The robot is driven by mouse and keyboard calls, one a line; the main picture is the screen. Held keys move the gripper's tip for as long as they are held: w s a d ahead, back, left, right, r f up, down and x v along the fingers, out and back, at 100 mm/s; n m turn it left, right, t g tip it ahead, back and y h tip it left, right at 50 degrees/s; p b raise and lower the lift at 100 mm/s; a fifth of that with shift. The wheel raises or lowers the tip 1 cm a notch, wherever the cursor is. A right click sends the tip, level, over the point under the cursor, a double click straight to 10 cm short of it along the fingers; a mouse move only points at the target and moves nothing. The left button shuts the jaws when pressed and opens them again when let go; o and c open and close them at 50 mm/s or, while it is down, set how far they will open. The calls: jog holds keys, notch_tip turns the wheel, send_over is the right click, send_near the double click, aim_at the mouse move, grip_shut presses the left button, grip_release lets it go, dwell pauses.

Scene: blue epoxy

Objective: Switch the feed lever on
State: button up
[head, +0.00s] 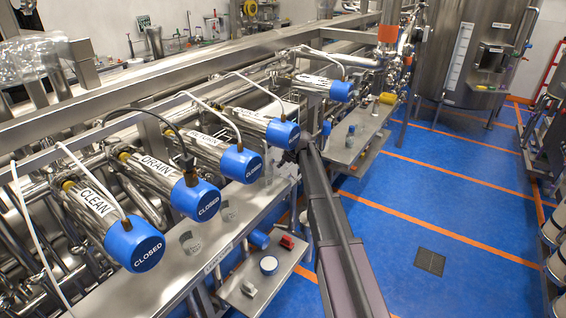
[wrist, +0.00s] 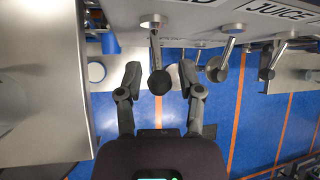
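In the wrist view, a lever with a metal stem and a dark round knob (wrist: 159,82) hangs from a steel panel (wrist: 185,28). A label above it is cut off, with only a final "D" readable. My gripper (wrist: 159,72) is open, one finger on each side of the knob, with visible gaps on both sides. Whether the knob lies at the same depth as the fingers I cannot tell. In the head view my arm reaches up to the bench, and the gripper and lever cannot be made out there.
A second lever (wrist: 217,70) hangs to the right near the "JUICE" label (wrist: 280,10). A steel surface (wrist: 40,100) fills the left of the wrist view. Blue-capped cylinders (head: 133,243) marked "CLOSED" line the bench. The blue floor (head: 430,200) at right is largely clear.

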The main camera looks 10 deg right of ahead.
jog(key=shift+s+f+b, duration=0.1)
jog(key=shift+f+b, duration=0.15)
jog(key=shift+b, duration=0.15)
jog(key=f+t+y+b, duration=0.1)
jog(key=b, duration=0.1)
jog(key=shift+s+d+b, duration=0.1)
jog(key=shift+d+b, duration=0.05)
jog(key=shift+b, duration=0.15)
notch_tip(320, 180, down, 3)
jog(key=t+y+b, duration=0.2)
jog(key=t+b, duration=0.1)
jog(key=b, duration=0.5)
jog(key=m+t+y+b, duration=0.1)
jog(key=t+y+b, duration=0.2)
jog(key=b, duration=0.4)
jog(key=shift+f+m+t+b, duration=0.2)
jog(key=shift+m+t+b, duration=0.1)
jog(key=shift+t+b, duration=0.1)
jog(key=v, duration=1.4)
jog(key=s+a+f+n+g+h+p, duration=0.1)
jog(key=s+a+f+n+g, duration=0.4)
jog(key=s+a+n, duration=0.1)
jog(key=s+a+f+n+g+h+p, duration=0.1)
jog(key=s+a+f+n+g+p, duration=0.1)
jog(key=s+a+f+n+g, duration=0.2)
jog(key=shift+s+a+f+n+g, duration=0.45)
jog(key=shift+s+a+n, duration=1.3)
jog(key=shift+s+n, duration=1.15)
jog(key=shift+w+n, duration=0.4)
jog(key=shift+w, duration=0.1)
